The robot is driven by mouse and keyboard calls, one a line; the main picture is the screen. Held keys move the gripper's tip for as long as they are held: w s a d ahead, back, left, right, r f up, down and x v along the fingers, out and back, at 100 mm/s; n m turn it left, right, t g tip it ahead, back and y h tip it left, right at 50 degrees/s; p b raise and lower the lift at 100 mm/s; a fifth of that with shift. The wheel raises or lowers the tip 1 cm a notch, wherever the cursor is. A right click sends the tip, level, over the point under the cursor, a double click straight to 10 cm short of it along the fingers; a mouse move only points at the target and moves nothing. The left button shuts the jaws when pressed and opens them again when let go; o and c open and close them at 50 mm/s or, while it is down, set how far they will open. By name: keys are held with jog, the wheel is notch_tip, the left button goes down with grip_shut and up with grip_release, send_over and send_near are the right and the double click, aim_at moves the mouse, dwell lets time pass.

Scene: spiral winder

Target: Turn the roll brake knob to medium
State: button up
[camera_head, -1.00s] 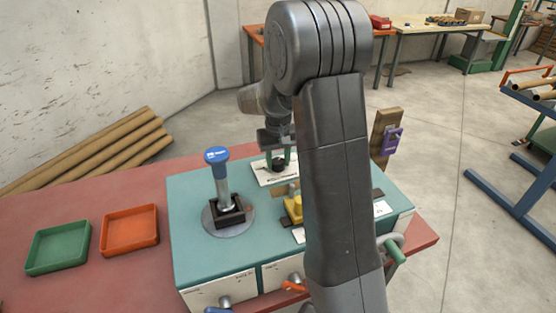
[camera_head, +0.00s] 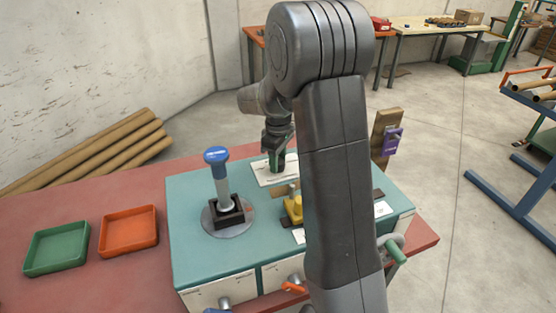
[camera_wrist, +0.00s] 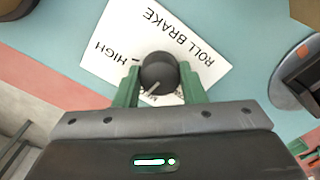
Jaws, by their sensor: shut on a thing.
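The roll brake knob (camera_wrist: 159,72) is a round black knob with a short pale pointer mark, which points to the lower left in the wrist view. My gripper (camera_wrist: 157,84) is shut on the knob, with a green finger at each side. In the head view my gripper (camera_head: 276,160) stands over the white plate (camera_head: 264,172), and the knob is hidden there.
A blue-topped lever (camera_head: 217,157) stands left of the plate on the teal panel (camera_head: 188,187). A yellow part (camera_head: 293,209) is nearer the front. Green (camera_head: 57,247) and orange (camera_head: 129,231) trays lie to the left.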

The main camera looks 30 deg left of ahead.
jog(key=shift+n, duration=0.3)
dwell(0.4)
jog(key=o, duration=1)
notch_tip(320, 180, up, 14)
jog(key=b, duration=0.1)
jog(key=shift+f, duration=0.2)
notch_tip(320, 180, down, 14)
jog(key=shift+r+p, duration=0.15)
jog(key=shift+p, duration=0.35)
